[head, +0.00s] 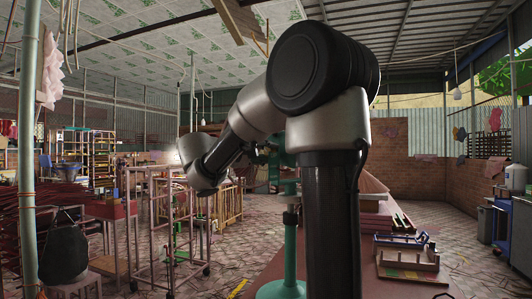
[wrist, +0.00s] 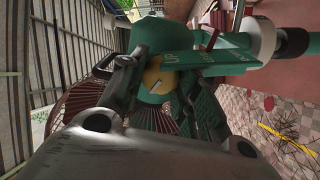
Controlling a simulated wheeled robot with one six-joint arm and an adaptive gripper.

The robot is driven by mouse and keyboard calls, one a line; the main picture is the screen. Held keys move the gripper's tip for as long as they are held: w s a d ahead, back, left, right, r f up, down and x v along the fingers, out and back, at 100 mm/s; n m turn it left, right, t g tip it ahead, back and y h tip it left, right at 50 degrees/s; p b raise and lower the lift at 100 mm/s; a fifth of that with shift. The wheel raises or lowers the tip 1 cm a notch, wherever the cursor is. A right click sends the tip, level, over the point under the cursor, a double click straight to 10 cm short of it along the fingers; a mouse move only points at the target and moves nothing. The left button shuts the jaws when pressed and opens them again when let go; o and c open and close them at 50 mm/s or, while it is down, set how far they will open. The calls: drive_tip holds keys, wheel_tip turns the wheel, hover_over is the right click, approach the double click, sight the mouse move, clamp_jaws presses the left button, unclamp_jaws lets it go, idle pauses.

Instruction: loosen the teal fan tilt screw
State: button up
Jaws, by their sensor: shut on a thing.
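The teal fan shows in the head view as a round base and pole (head: 290,255) behind my arm. Its teal head (head: 285,160) is partly hidden by the arm. In the wrist view the teal motor housing (wrist: 152,42) lies sideways, with a wire cage (wrist: 82,100) behind my fingers. The tilt screw (wrist: 157,80) has a round yellow face with a pale mark, beside a teal plate lettered "UP". My gripper (wrist: 163,76) has one dark finger on each side of the screw and is shut on it. The exact contact is partly hidden.
A reddish table (head: 405,282) right of my arm holds a wooden tray (head: 407,262) and stacked boards. A metal rack (head: 150,220) stands on the left. Tiled floor shows between them. A white collar (wrist: 263,38) is on the fan's pole.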

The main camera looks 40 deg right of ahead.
drive_tip(key=n, duration=0.4)
drive_tip(key=shift+f+n, duration=0.1)
drive_tip(key=shift+n, duration=0.2)
drive_tip(key=n, duration=0.4)
drive_tip(key=shift+f+n, duration=0.1)
drive_tip(key=shift+n, duration=0.2)
drive_tip(key=o, duration=1)
drive_tip(key=a, duration=0.8)
drive_tip(key=s+a, duration=0.1)
drive_tip(key=a, duration=0.3)
